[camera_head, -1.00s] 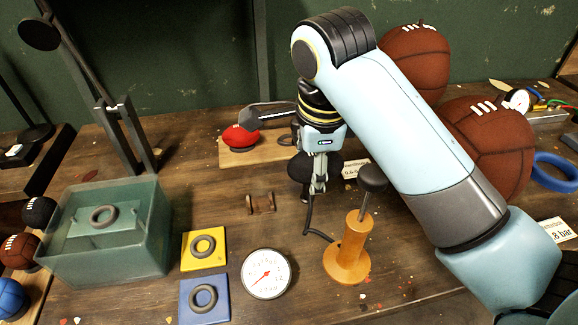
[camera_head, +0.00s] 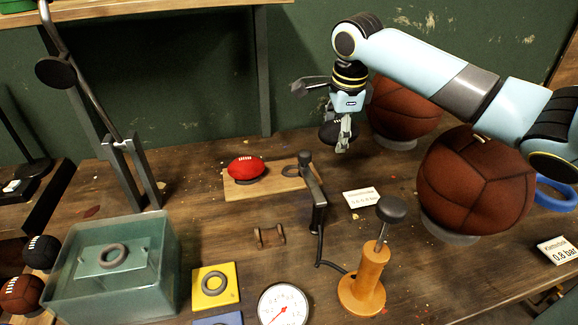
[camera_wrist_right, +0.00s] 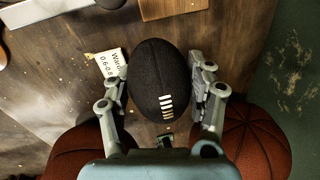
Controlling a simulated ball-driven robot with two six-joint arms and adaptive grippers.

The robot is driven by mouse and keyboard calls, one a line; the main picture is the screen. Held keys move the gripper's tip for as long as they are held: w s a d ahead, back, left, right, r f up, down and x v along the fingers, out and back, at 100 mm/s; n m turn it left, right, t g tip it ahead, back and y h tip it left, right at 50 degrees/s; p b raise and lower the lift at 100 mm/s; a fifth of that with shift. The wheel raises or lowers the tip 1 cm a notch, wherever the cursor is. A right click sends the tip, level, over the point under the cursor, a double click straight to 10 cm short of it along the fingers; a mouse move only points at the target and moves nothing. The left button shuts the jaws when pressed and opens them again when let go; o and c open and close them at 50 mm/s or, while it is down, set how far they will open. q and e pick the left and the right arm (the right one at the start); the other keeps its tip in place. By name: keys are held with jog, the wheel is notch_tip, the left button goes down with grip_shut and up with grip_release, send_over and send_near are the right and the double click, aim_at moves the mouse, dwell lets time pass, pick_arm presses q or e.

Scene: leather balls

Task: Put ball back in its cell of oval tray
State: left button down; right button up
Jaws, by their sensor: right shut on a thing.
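My right gripper (camera_head: 343,142) is shut on a black oval ball (camera_head: 327,134) with white lacing, held in the air above the back of the table. In the right wrist view the black ball (camera_wrist_right: 152,65) sits between the two fingers. A light wooden board (camera_head: 262,189), which looks like the oval tray, lies below and to the left of the gripper. A red oval ball (camera_head: 245,167) rests on its left part. A dark ring seat (camera_head: 291,171) on its right part is empty. My left gripper is not in view.
A black-handled tool (camera_head: 315,195) stands at the board's right end. Two large brown balls (camera_head: 402,108) (camera_head: 475,185) stand to the right.

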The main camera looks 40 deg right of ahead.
send_over(292, 170)
jog(key=f, duration=0.6)
jog(key=shift+s+a+f+b, duration=0.1)
jog(key=shift+s+a+b, duration=0.1)
jog(key=shift+s+b, duration=0.2)
jog(key=shift+s+a+x, duration=0.1)
jog(key=shift+s+x, duration=0.05)
jog(key=shift+x, duration=0.85)
jog(key=shift+s+a+x, duration=0.1)
jog(key=shift+a+x, duration=0.05)
jog(key=shift+x, duration=0.85)
jog(key=shift+f, duration=0.15)
jog(key=shift+f, duration=0.15)
jog(key=o, duration=1.1)
jog(key=p+v, duration=0.1)
jog(key=v, duration=1.1)
jog(key=shift+r, duration=0.25)
jog(key=shift+w+r, duration=0.1)
